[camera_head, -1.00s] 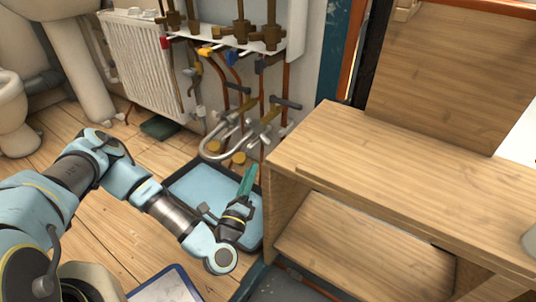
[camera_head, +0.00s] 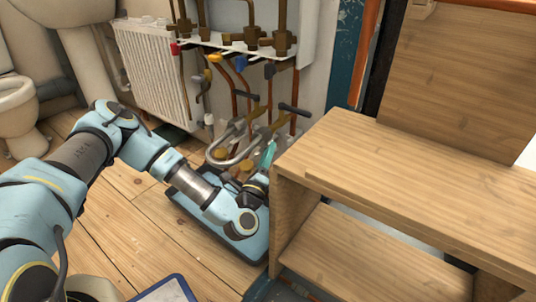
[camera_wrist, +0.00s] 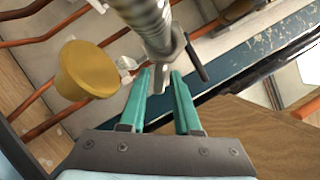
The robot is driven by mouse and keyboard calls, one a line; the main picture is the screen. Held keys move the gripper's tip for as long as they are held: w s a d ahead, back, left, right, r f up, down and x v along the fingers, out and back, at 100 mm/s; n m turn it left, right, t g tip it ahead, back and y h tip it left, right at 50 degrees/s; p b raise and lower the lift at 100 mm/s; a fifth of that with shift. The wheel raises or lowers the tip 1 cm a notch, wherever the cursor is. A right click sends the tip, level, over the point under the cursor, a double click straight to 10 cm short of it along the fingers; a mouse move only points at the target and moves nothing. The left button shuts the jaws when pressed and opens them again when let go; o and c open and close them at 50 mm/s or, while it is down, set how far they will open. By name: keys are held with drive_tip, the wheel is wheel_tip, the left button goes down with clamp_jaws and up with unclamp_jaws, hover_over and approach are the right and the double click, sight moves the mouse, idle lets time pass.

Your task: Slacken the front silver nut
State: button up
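In the wrist view a braided silver hose (camera_wrist: 143,14) comes down from the top and ends in a silver nut (camera_wrist: 172,47). My gripper (camera_wrist: 160,78) has two teal fingers standing apart, with the lower end of the silver fitting showing between their tips. I cannot tell whether either finger touches it. In the head view my gripper (camera_head: 267,155) is at the curved silver hoses (camera_head: 226,143), low in front of the wall pipes. The nut itself is too small and partly hidden there to make out.
A gold round knob (camera_wrist: 87,70) is left of the fingers, and a dark lever handle (camera_wrist: 197,57) is close on the right. A blue tray (camera_head: 200,215) lies on the floor under my arm. A wooden bench (camera_head: 400,175) stands to the right.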

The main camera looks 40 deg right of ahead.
clamp_jaws()
drive_tip(key=shift+r, duration=0.1)
idle(0.3)
drive_tip(key=p, duration=0.2)
drive_tip(key=n+p, duration=0.1)
drive_tip(key=shift+s+r+n+y+p, duration=0.15)
drive_tip(key=shift+r+n+y+p, duration=0.15)
drive_tip(key=shift+y+p, duration=0.1)
drive_tip(key=shift+f, duration=0.1)
unclamp_jaws()
